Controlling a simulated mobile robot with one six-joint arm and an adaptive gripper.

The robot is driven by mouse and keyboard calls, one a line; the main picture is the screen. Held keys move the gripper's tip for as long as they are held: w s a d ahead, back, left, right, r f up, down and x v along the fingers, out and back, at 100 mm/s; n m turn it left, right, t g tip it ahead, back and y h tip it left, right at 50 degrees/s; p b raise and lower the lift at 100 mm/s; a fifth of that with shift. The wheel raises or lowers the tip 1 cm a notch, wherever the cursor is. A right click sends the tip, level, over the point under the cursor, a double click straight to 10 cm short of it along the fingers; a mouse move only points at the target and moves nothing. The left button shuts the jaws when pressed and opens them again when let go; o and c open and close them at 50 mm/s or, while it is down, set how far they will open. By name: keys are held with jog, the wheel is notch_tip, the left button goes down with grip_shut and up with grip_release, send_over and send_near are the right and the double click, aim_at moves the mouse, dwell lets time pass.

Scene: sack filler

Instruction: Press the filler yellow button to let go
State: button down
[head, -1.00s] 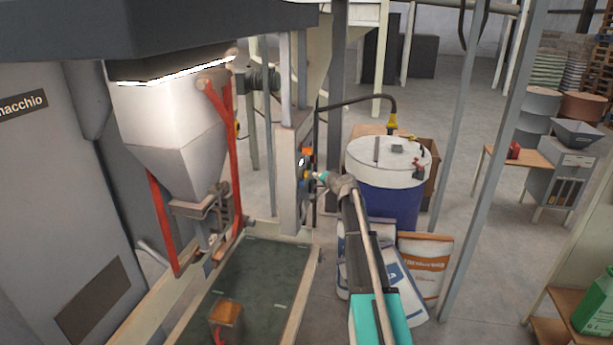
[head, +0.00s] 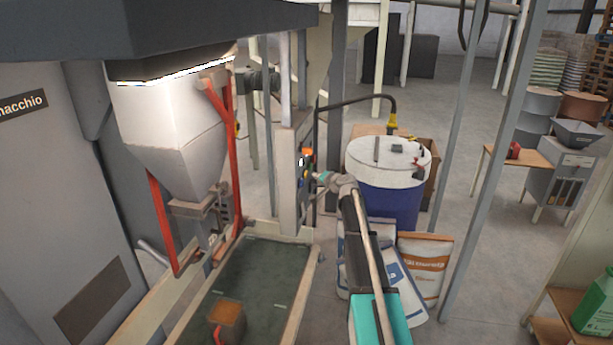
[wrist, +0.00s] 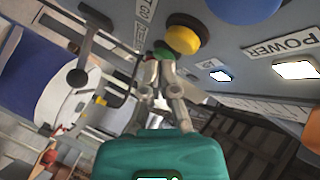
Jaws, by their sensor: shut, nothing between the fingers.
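The filler's control panel (head: 304,180) stands upright right of the hopper in the head view, its face seen at a steep angle. In the wrist view the yellow button (wrist: 182,40) is a round cap on a black collar at the top middle of the panel face (wrist: 235,50). My gripper (wrist: 157,60) is shut and empty, its fingertips close to the yellow button and just below it in the picture. I cannot tell if they touch it. A green button (wrist: 163,51) shows partly behind the fingertips. In the head view my gripper (head: 321,178) is at the panel's right side.
An orange knob (wrist: 243,8) and lit white squares (wrist: 297,70) sit on the panel. The hopper (head: 165,120) with red arms stands left. A blue drum (head: 387,200) and filled sacks (head: 425,262) stand behind my arm.

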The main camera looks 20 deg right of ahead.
jog(key=shift+w+a, duration=0.1)
jog(key=shift+a, duration=0.1)
jog(key=shift+w+a, duration=0.1)
jog(key=shift+a, duration=0.1)
jog(key=shift+w+a, duration=0.3)
jog(key=shift+a, duration=0.15)
dwell(1.2)
jog(key=shift+s+d, duration=0.1)
jog(key=shift+d, duration=0.05)
jog(key=shift+s+d, duration=0.45)
jog(key=shift+d, duration=0.2)
jog(key=shift+s+d, duration=0.1)
jog(key=shift+d, duration=0.05)
dwell(0.3)
jog(key=s+d, duration=0.1)
jog(key=d, duration=0.1)
jog(key=s+d, duration=0.2)
jog(key=shift+s+d, duration=0.1)
jog(key=shift+d, duration=0.25)
dwell(0.4)
dwell(0.5)
